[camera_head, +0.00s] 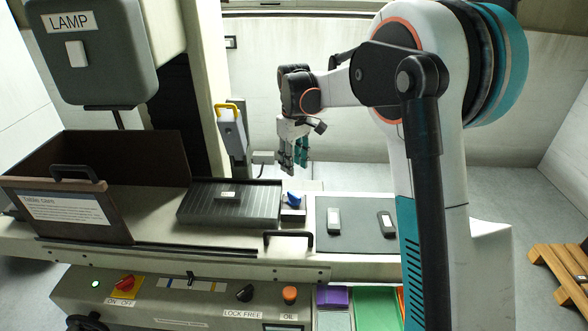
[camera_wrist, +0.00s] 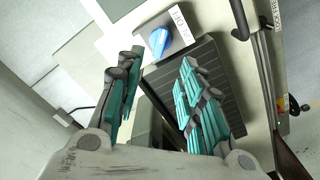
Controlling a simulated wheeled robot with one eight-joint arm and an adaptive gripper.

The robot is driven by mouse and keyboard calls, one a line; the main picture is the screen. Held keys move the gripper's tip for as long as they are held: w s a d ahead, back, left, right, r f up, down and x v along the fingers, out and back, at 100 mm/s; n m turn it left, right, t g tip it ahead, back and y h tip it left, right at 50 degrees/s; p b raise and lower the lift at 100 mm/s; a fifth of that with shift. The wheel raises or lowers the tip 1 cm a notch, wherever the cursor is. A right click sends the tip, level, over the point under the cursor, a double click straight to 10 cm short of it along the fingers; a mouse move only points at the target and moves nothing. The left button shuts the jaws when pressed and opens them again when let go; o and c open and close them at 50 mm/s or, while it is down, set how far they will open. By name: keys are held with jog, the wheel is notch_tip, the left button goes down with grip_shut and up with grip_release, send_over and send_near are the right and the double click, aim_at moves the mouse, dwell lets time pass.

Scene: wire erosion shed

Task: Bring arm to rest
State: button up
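My arm, with no object in it, is raised and bent in the head view. My gripper (camera_head: 293,160) points down above the back of the machine bench, apart from the surface. In the wrist view my gripper (camera_wrist: 160,90) has its two teal-padded fingers spread apart, with nothing held between them. Beyond the fingers are the dark ribbed plate (camera_wrist: 222,75) and the blue knob (camera_wrist: 158,42) on its small block. In the head view the ribbed plate (camera_head: 255,206) and the blue knob (camera_head: 294,197) lie below and in front of my gripper.
A small block (camera_head: 228,195) lies on the ribbed plate. Two small pieces (camera_head: 334,220) (camera_head: 386,224) lie on a dark mat (camera_head: 358,229). A lamp housing (camera_head: 100,70), a brown guard (camera_head: 110,221) and a yellow-handled device (camera_head: 231,130) stand left. A wooden pallet (camera_head: 560,265) lies right.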

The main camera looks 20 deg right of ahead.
jog(key=shift+r, duration=0.1)
jog(key=s+r+m+t+b, duration=0.1)
jog(key=s+r+t, duration=0.1)
jog(key=s+r, duration=0.45)
jog(key=s+r+m+t, duration=0.1)
jog(key=s+r+m, duration=0.15)
jog(key=s, duration=0.75)
jog(key=s+f+m+t, duration=0.1)
jog(key=s+f+t, duration=0.1)
jog(key=s, duration=0.6)
jog(key=s+f+m+t, duration=0.1)
jog(key=s+f+t, duration=0.1)
jog(key=s, duration=0.7)
jog(key=shift+s+f+b, duration=0.3)
jog(key=shift+f+b, duration=0.15)
jog(key=shift+f, duration=0.1)
